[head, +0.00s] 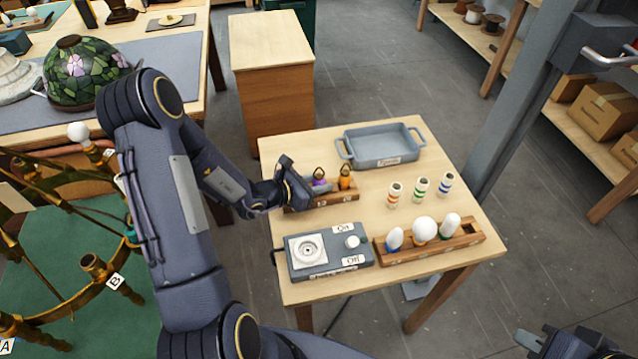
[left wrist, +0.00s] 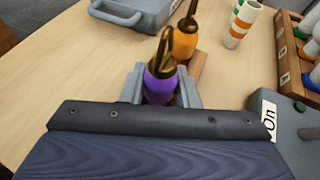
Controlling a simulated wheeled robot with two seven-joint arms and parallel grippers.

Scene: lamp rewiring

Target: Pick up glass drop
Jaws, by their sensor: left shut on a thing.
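A purple glass drop (head: 319,177) with a brass hook on top stands upright at a small wooden rack (head: 340,198). It also shows in the left wrist view (left wrist: 160,87). My left gripper (head: 316,186) is shut on the purple drop, with a grey finger on either side of it. An orange glass drop (head: 345,177) stands in the rack just right of it and also shows beyond it in the left wrist view (left wrist: 186,40). The purple drop's lower end is hidden. My right gripper (head: 568,346) is at the bottom right edge, partly cut off and away from the table.
A grey tray (head: 382,146) sits behind the rack. Striped tubes (head: 420,189) stand to the right. A bulb rack (head: 430,242) and a grey switch box (head: 325,252) are in front. A stained-glass lampshade (head: 85,72) is on another table.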

